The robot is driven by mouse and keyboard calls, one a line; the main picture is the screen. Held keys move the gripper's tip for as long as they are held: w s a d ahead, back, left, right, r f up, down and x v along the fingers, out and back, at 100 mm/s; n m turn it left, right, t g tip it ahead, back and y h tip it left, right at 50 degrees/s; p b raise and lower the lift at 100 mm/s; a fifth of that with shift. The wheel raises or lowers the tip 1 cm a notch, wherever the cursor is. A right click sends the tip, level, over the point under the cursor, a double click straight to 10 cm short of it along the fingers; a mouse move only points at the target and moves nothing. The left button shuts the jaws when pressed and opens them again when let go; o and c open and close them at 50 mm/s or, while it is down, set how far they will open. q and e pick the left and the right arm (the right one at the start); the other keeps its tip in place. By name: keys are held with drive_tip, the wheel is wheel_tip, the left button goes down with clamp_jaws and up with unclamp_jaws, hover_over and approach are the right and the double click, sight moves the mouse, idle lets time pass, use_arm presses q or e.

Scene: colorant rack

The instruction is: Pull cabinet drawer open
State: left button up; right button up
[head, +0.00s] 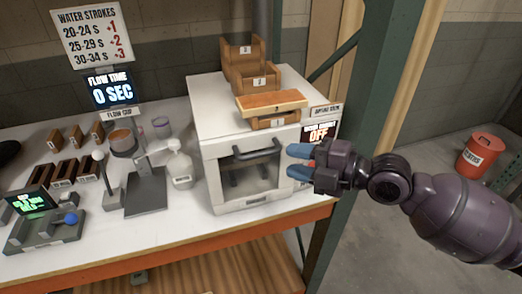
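The white cabinet (222,130) stands at the right end of the bench in the head view. Its front has a window-like panel (262,178) and a dark bar handle (250,156) across the upper part. The front looks closed. My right gripper (295,162) is just right of the handle, with its two blue fingertips spread apart and pointing left. Nothing shows between the fingertips, and they look apart from the handle. I cannot tell the exact depth gap. My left gripper is not in view.
Wooden stepped trays (250,75) sit on the cabinet. A white bottle (179,168), a stand (145,195) and a flow cup (122,142) are to its left. A green post (352,110) rises behind my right gripper. A red bucket (478,158) is on the floor at right.

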sight(265, 155)
drive_tip(key=p+x, duration=0.1)
drive_tip(key=x, duration=0.5)
drive_tip(key=shift+w+a, duration=0.1)
drive_tip(key=shift+p+x, duration=0.45)
drive_tip(key=shift+x, duration=0.4)
clamp_jaws()
